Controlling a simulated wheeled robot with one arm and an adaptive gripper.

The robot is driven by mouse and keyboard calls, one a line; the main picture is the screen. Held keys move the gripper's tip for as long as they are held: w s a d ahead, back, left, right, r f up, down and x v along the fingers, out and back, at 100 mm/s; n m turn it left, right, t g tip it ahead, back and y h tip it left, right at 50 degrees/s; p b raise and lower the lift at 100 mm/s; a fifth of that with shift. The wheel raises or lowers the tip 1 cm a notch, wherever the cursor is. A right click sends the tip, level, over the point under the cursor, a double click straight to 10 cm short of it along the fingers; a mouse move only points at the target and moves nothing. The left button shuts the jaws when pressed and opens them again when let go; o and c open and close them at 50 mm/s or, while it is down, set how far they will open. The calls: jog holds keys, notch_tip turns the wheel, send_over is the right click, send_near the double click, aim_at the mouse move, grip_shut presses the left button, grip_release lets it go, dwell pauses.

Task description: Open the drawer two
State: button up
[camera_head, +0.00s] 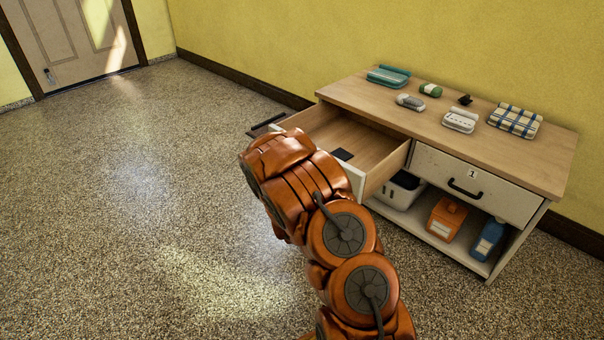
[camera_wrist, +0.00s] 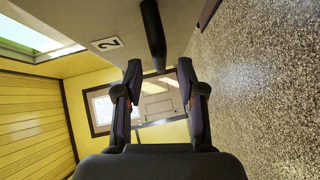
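The dark bar handle (camera_wrist: 153,32) is on that front. My gripper (camera_wrist: 160,69) is open, its two fingers apart. The handle's near end reaches close to the gap between the fingertips; I cannot tell whether they touch it.
Drawer one (camera_head: 476,184) is shut at the right. Below, a shelf (camera_head: 412,226) holds a white bin (camera_head: 398,192), an orange container (camera_head: 446,219) and a blue bottle (camera_head: 488,240). Several small items lie on the cabinet top (camera_head: 350,88). The floor to the left is clear up to a door (camera_head: 75,35).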

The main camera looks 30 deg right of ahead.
jog(key=shift+v, duration=2.05)
jog(key=s+a+r+m+g+y+p, duration=0.2)
jog(key=s+a+r+m+g+p, duration=0.15)
jog(key=a+r+p, duration=0.45)
jog(key=s+a+r+m+g+y+p, duration=0.2)
jog(key=s+a+r+p, duration=0.25)
jog(key=r+p, duration=0.7)
jog(key=s+a+r+m+g+y+p, duration=0.25)
jog(key=s+a+r+p, duration=0.3)
jog(key=r, duration=0.75)
jog(key=s+a+r+m+g+y+p, duration=0.1)
jog(key=s+a+r+g+p, duration=0.2)
jog(key=s+r+p, duration=0.6)
jog(key=s+a+r+m+g+y+p, duration=0.1)
jog(key=s+a+r+g+p, duration=0.3)
jog(key=s+r+p, duration=0.5)
jog(key=s+r, duration=0.9)
jog(key=s, duration=0.1)
jog(key=shift+a+g, duration=0.3)
jog(key=shift+g, duration=0.1)
